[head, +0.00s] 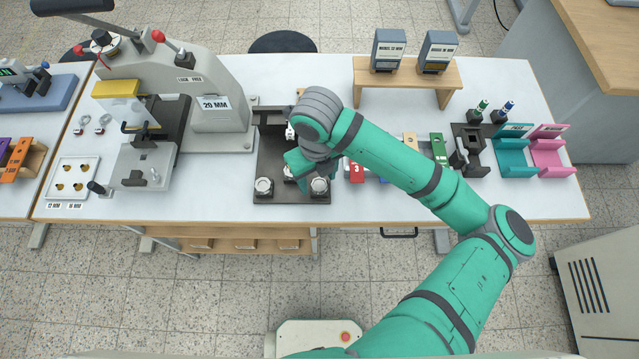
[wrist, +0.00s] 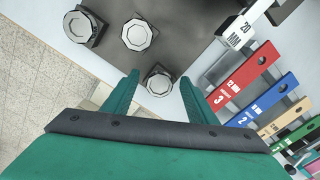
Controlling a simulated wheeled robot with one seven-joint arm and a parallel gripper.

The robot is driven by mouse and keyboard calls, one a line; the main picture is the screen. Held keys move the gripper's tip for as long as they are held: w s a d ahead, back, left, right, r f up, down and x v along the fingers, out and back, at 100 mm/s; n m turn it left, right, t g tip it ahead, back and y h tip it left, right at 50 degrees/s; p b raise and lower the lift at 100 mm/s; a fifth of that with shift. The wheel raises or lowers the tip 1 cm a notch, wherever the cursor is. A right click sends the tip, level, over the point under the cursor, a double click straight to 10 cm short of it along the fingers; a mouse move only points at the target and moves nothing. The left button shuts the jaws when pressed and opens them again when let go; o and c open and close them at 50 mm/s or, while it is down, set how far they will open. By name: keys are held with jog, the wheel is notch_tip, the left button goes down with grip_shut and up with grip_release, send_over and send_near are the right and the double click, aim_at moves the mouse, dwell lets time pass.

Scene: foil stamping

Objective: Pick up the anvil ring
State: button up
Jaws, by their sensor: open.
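Three faceted silvery metal pieces stand on a dark plate (head: 290,197). In the head view they are at the left (head: 263,187), the middle (head: 289,171) and the right (head: 319,187). I cannot tell by looks which is the anvil ring. My gripper (wrist: 159,82) is open and empty. In the wrist view its green fingers stand to either side of the nearest metal piece (wrist: 157,83), which seems to be the right one. Whether they are level with it or above it is unclear. My arm hides part of the plate in the head view.
Numbered red (wrist: 243,79) and blue (wrist: 262,103) blocks stand close to the right. A stamping press (head: 205,90) is on the left. The table's front edge is close, with floor beyond.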

aim_at(317, 182)
jog(key=c, duration=1.3)
jog(key=shift+o, duration=0.2)
jog(key=shift+r, duration=0.1)
notch_tip(317, 182, up, 10)
jog(key=shift+r, duration=0.1)
jog(key=shift+r, duration=1.35)
jog(key=shift+r, duration=0.1)
notch_tip(317, 182, up, 3)
jog(key=shift+f, duration=0.1)
